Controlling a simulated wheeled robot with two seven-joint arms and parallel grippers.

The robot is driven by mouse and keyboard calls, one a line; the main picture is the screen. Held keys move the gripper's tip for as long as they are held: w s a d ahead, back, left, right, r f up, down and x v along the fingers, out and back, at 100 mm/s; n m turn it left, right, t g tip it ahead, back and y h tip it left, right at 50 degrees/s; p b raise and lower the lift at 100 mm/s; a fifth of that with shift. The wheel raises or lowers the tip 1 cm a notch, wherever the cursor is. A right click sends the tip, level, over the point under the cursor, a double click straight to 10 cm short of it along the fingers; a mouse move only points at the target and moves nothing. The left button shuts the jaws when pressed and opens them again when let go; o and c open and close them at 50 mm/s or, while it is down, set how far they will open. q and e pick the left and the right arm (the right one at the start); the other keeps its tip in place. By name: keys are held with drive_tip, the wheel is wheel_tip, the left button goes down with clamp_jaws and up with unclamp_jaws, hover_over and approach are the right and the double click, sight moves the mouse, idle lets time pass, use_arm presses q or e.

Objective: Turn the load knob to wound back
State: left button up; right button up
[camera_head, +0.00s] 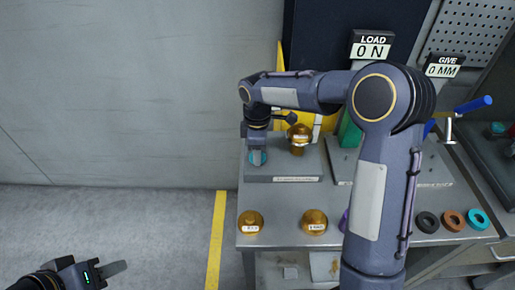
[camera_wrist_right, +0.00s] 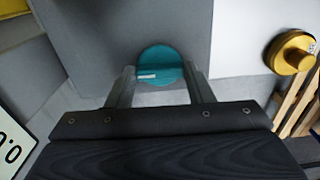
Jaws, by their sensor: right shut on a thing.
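The teal knob (camera_head: 258,158) is at the left end of a grey plate on the bench; I take it to be the load knob, though I read no label on it. In the right wrist view the teal knob (camera_wrist_right: 160,66) is round, with a pale mark across it. My right gripper (camera_head: 257,150) points down over it, and its fingers (camera_wrist_right: 158,86) are shut on its two sides. The LOAD sign (camera_head: 372,46) reads 0 N. My left gripper (camera_head: 112,270) is at the lower left, away from the bench; its finger gap is not clear.
Brass knobs (camera_head: 250,221) (camera_head: 314,221) stand at the bench front, and another (camera_head: 299,137) is just right of my right gripper. Black, brown and teal rings (camera_head: 476,219) lie at the right. The GIVE sign (camera_head: 442,66) reads 0 MM. My right arm hides the bench middle.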

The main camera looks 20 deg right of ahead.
idle(0.3)
drive_tip(key=o, duration=1)
drive_tip(key=shift+r, duration=0.1)
wheel_tip(320, 180, up, 8)
drive_tip(key=shift+f, duration=0.15)
